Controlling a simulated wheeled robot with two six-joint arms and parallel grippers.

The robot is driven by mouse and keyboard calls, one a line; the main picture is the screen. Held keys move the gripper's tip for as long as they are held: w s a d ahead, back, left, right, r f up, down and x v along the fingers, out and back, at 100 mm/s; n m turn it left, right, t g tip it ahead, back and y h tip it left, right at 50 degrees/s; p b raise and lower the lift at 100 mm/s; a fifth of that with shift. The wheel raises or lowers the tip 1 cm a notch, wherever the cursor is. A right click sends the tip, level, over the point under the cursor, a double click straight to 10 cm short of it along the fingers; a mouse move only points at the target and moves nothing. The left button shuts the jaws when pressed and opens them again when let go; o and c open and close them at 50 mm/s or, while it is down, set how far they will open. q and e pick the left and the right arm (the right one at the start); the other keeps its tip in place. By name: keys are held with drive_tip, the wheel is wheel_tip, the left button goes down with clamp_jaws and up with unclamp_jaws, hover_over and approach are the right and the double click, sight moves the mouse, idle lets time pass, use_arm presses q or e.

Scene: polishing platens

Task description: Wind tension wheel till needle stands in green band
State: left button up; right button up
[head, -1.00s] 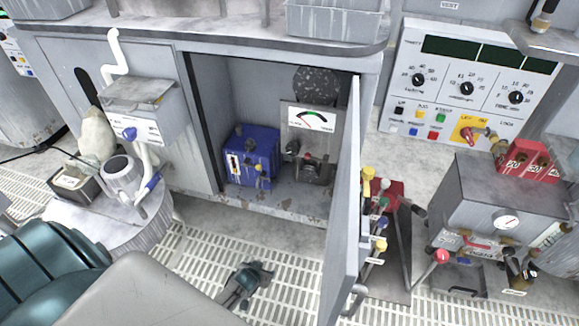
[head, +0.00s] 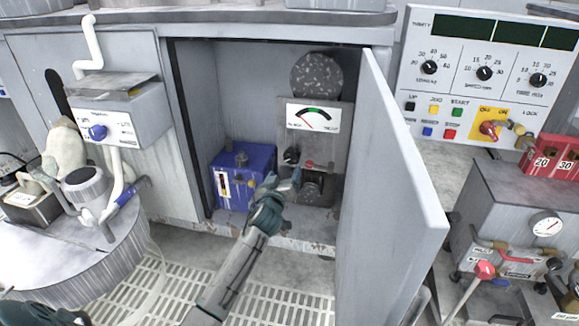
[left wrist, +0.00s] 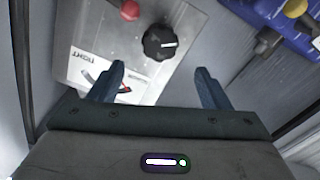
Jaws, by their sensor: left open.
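A grey tension unit (head: 336,145) stands inside the open cabinet. Its white gauge (head: 314,117) has a green band at the upper middle; the red needle points up-left, outside the band. A black knob, probably the wheel (head: 291,155), sits below the gauge on the left; it shows with a white mark in the left wrist view (left wrist: 158,42). There the gauge (left wrist: 88,74), marked TIGHT, is partly hidden by a finger. My left gripper (head: 284,182) is at the cabinet opening, just below the knob. Its fingers (left wrist: 160,85) are apart and empty, clear of the knob. My right gripper is out of view.
A blue box (head: 235,187) stands left of the unit, close to my gripper. The open cabinet door (head: 395,180) bounds the right side. A red part (head: 309,164) and a dark round fitting (head: 311,190) sit below the gauge. A speckled disc (head: 316,74) is above it.

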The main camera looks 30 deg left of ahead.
sight(291, 158)
use_arm(q)
drive_tip(key=b+x, duration=0.2)
drive_tip(key=x, duration=0.8)
drive_tip(key=shift+w, duration=0.25)
drive_tip(key=shift+c, duration=0.4)
drive_tip(key=c, duration=0.9)
drive_tip(key=shift+m, duration=0.3)
drive_tip(key=m, duration=0.3)
drive_tip(key=shift+m+p, duration=0.3)
drive_tip(key=shift+d+m+p, duration=0.1)
drive_tip(key=shift+m+p, duration=0.35)
drive_tip(key=shift+m, duration=1.45)
